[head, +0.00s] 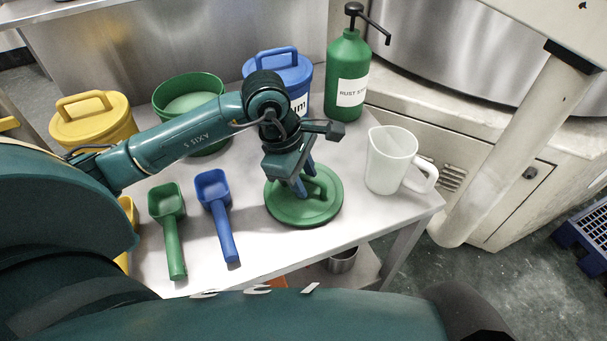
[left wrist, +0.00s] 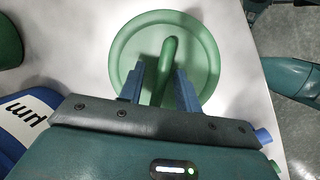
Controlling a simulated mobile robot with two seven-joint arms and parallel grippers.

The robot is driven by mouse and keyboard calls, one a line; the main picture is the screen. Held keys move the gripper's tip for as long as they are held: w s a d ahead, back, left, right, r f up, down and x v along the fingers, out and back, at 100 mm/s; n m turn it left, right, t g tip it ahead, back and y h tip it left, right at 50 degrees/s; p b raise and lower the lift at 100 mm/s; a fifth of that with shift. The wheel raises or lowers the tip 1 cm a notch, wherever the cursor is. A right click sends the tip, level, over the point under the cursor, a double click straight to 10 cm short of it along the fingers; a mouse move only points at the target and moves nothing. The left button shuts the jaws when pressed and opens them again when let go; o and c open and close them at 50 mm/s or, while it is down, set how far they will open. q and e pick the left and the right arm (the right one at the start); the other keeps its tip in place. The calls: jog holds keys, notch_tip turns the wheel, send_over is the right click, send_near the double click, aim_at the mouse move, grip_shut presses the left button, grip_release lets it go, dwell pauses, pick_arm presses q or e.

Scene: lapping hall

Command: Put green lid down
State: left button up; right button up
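The green lid (head: 283,211), a round disc with a bar handle, lies flat on the steel table near its front edge, as far as I can tell. My left gripper (head: 303,183) is above it, pointing down. In the left wrist view, its two blue fingers (left wrist: 161,72) stand on either side of the handle of the green lid (left wrist: 203,50), with a visible gap, so it looks open. The green bucket (head: 160,98) stands open at the back, partly hidden by my left arm. My right gripper is not in view.
A yellow lidded bucket (head: 92,128), a blue lidded bucket (head: 285,72) and a green pump bottle (head: 345,75) stand along the back. A white jug (head: 389,162) is right of the lid. Green (head: 172,235) and blue (head: 221,218) scoops lie left of it.

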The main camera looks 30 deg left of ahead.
aim_at(287, 192)
pick_arm(q)
jog(key=v, duration=1.2)
